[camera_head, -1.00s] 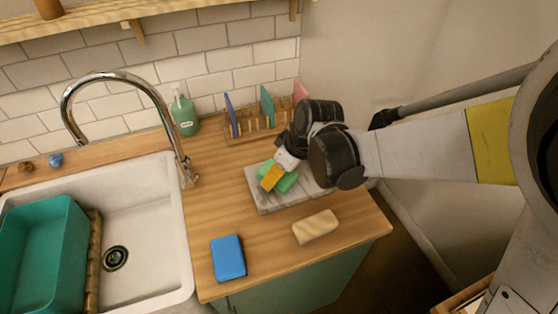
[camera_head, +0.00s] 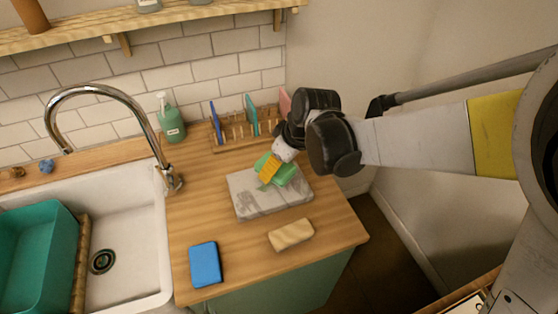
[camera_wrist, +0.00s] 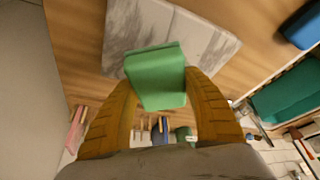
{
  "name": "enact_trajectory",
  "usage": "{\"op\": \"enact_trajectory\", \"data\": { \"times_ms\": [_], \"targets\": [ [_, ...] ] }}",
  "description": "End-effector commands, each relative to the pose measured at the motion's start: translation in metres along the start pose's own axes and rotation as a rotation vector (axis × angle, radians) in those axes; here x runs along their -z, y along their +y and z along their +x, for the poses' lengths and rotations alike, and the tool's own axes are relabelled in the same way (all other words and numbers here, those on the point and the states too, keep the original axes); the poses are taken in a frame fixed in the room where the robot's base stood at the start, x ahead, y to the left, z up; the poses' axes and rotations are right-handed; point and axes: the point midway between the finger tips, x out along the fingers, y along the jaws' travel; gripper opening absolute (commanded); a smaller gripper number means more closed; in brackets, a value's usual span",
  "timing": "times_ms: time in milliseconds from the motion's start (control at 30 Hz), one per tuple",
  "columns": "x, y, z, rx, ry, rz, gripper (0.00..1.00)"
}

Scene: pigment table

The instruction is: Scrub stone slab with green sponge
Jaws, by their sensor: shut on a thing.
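The green sponge (camera_head: 284,174) is held in my gripper (camera_head: 272,170), over the back part of the stone slab. In the wrist view the sponge (camera_wrist: 157,77) sits between the two yellow fingers of my gripper (camera_wrist: 158,100), which are shut on it. The stone slab (camera_head: 262,202) is pale with grey smudges and lies flat on the wooden counter; its marked surface also shows in the wrist view (camera_wrist: 205,42). Whether the sponge touches the slab is hard to tell. My gripper hides part of the slab's back edge.
A blue sponge (camera_head: 205,264) and a beige sponge (camera_head: 291,234) lie in front of the slab. A wooden rack (camera_head: 238,132) with coloured boards and a green soap bottle (camera_head: 171,121) stand behind. The sink (camera_head: 130,235) with a teal tub (camera_head: 38,262) is at left.

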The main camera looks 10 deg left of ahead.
Motion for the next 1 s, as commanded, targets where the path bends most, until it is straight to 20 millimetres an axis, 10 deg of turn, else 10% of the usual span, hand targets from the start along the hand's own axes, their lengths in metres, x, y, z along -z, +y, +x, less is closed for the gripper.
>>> {"op": "enact_trajectory", "data": {
  "times_ms": [1000],
  "targets": [
    [0.021,0.002,-0.033,-0.003,0.000,0.007,0.18]
  ]
}}
